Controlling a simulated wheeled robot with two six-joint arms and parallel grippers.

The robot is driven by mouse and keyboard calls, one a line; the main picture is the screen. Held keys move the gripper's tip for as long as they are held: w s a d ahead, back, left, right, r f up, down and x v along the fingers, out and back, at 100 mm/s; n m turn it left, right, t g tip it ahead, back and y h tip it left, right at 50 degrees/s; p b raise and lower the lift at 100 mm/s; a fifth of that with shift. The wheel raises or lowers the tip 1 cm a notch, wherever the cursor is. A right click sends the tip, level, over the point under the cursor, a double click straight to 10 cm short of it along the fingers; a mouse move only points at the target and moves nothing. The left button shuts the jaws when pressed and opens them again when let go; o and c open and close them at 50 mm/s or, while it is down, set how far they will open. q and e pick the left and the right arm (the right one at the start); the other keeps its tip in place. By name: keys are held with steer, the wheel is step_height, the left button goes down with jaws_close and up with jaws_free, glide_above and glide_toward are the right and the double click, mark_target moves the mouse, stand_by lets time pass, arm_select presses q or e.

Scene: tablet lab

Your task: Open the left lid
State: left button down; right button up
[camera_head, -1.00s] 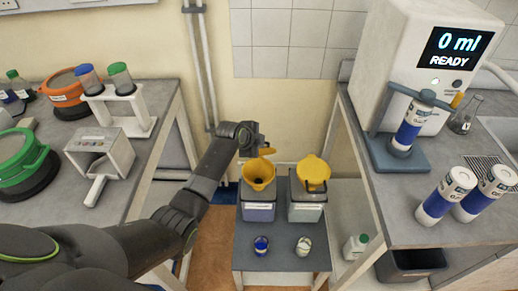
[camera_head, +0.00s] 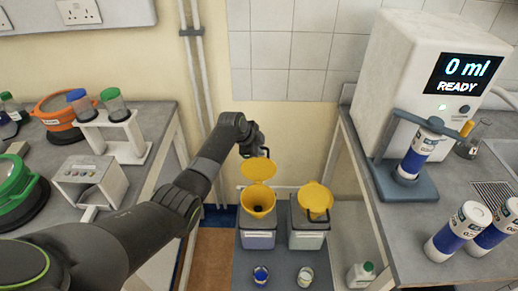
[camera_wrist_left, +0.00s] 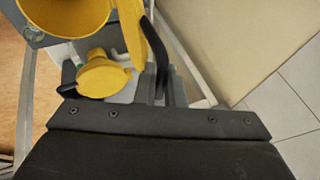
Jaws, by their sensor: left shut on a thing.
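The left lid (camera_head: 258,169) is a yellow disc, raised upright behind the yellow funnel of the left container (camera_head: 258,240). The funnel's mouth (camera_head: 258,198) is uncovered, with a dark hole inside. My left gripper (camera_head: 262,153) is at the lid's upper edge, shut on it. In the left wrist view the lid (camera_wrist_left: 133,35) shows nearly edge-on beside the dark fingers (camera_wrist_left: 157,60), with part of the open funnel (camera_wrist_left: 65,12) at the upper left. My right gripper is not in view.
A second container (camera_head: 306,240) with a yellow lid (camera_head: 315,198) stands close on the right. Two small jars (camera_head: 260,275) (camera_head: 305,277) stand in front. Side benches hold a dispenser (camera_head: 420,90), bottles (camera_head: 458,231) and a tube rack (camera_head: 108,133).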

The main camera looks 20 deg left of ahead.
arm_select(q)
steer(key=c, duration=1.5)
jaws_free()
steer(key=shift+s, duration=0.1)
steer(key=shift+s+a+r, duration=0.15)
steer(key=shift+s+r, duration=0.05)
steer(key=shift+r, duration=0.35)
steer(key=b+v, duration=0.1)
steer(key=v, duration=1.5)
steer(key=shift+r, duration=0.2)
